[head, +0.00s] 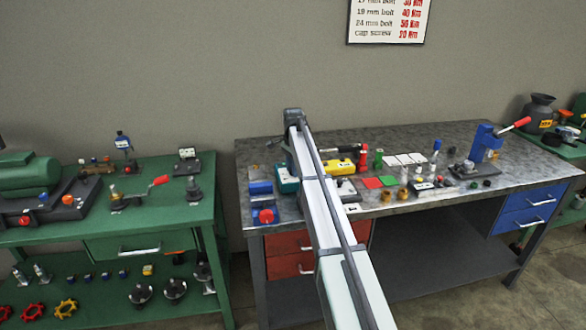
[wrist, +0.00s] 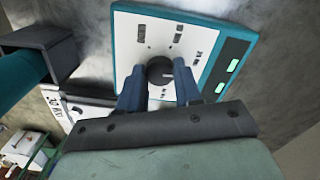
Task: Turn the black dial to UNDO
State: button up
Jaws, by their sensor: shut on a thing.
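The black dial (wrist: 160,71) sits on the white face of a teal-framed panel (wrist: 128,30) in the wrist view. Small dark labels stand around the dial, too blurred to read, so I cannot tell which one is UNDO. A pale mark shows on the dial and points to the right. My gripper (wrist: 159,82) is shut on the dial, with one blue finger on each side of it. In the head view a teal box (head: 285,178) shows partly behind my arm, which hides the gripper and the dial there.
The box is on a grey metal workbench (head: 440,150). A blue device with a red knob (head: 264,216) is at its left. A yellow device (head: 340,166), a red bottle (head: 364,155) and green and red squares lie to the right. A green bench (head: 150,225) stands further left.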

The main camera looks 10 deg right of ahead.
jog(key=n, duration=0.5)
jog(key=shift+n, duration=0.3)
jog(key=n, duration=1.2)
jog(key=shift+n, duration=0.4)
jog(key=n, duration=0.5)
jog(key=shift+d, duration=0.1)
jog(key=shift+n, duration=0.4)
jog(key=o, duration=1)
jog(key=shift+o, duration=0.2)
notch_tip(320, 180, up, 14)
